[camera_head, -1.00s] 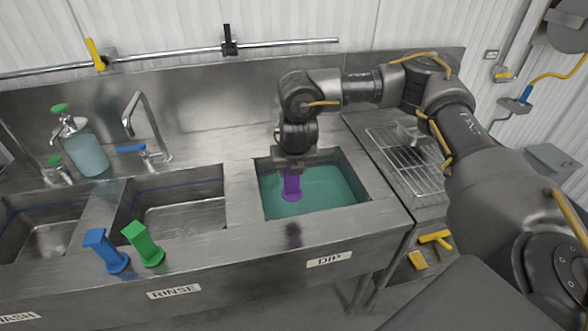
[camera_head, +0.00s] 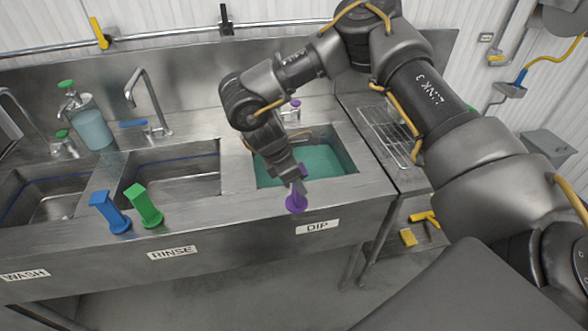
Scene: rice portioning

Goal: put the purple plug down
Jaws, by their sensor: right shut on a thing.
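The purple plug (camera_head: 296,203) is upright, its round base down, at the front ledge of the DIP basin (camera_head: 345,178). My right gripper (camera_head: 297,178) is shut on its upper part from above and hides some of it. I cannot tell whether the base touches the ledge or is just above it. A blue plug (camera_head: 112,214) and a green plug (camera_head: 147,208) stand on the front ledge to the left, by the RINSE basin (camera_head: 172,186). My left gripper is not in view.
The DIP basin holds teal liquid (camera_head: 325,158). A tap with a purple handle (camera_head: 295,104) is behind it, partly hidden by my arm. The ledge between the green and purple plugs is clear. A wire rack (camera_head: 385,135) lies to the right.

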